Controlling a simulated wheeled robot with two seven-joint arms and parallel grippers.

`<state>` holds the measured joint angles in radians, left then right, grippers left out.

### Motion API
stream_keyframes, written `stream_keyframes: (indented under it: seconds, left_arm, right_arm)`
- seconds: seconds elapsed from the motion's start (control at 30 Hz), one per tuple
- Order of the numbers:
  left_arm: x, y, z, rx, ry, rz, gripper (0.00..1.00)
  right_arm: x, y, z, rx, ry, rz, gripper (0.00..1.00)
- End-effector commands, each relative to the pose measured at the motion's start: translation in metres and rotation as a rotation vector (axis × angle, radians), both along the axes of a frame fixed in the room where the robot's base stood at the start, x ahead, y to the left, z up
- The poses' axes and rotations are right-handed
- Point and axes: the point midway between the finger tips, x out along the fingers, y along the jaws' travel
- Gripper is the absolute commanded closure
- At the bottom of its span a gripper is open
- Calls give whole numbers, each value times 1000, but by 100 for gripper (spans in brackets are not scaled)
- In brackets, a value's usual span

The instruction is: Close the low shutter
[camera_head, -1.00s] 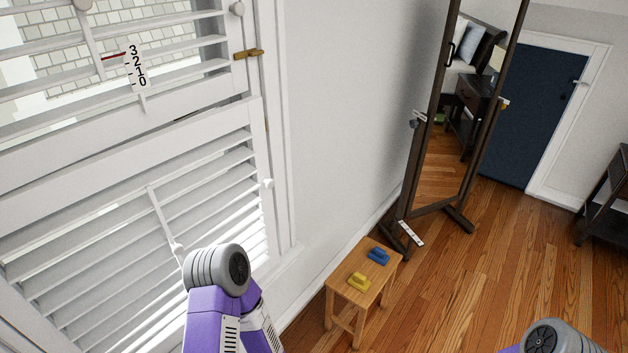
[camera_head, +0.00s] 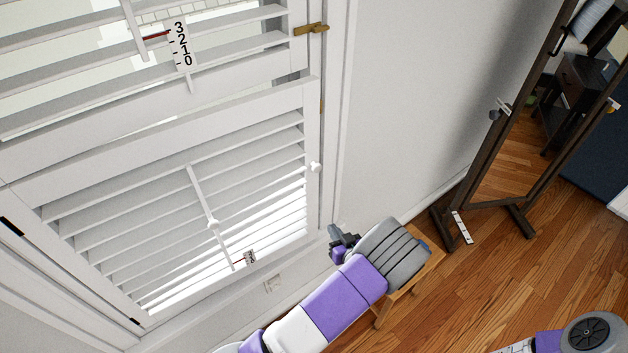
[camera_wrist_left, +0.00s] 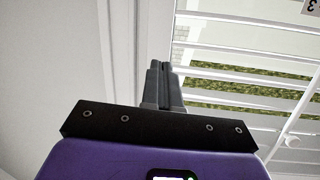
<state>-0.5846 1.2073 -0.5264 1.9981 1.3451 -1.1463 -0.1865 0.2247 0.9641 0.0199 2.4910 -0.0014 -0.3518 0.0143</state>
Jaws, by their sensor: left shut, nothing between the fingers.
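The low shutter (camera_head: 165,160) is the white lower panel at left in the head view. Its slats are tilted open, with bright light between the lower ones. A thin tilt rod (camera_head: 198,192) with a white knob (camera_head: 213,223) runs down its middle. A small scale (camera_head: 250,257) sits by the rod's lower end. Another knob (camera_head: 316,167) is on its right stile. My left gripper (camera_head: 336,232) is shut and empty, just right of the shutter's lower right corner. The wrist view shows its closed fingers (camera_wrist_left: 160,66) beside the slats; grass shows between them. My right gripper is out of view.
A wooden stool (camera_head: 425,272) stands behind my left arm. A standing mirror (camera_head: 470,165) is further right. Floor between them is bare.

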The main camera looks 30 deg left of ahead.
Motion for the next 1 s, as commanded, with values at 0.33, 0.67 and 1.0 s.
stream_keyframes:
  seconds: [0.33, 0.67, 1.0]
  left_arm:
    - [3, -10, 80, 157, -218, 144, 100]
    - [29, 44, 79, 155, -217, 147, 100]
    - [57, 98, 79, 153, -216, 144, 100]
  right_arm:
    - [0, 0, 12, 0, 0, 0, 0]
    - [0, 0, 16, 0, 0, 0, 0]
    - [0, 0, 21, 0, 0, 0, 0]
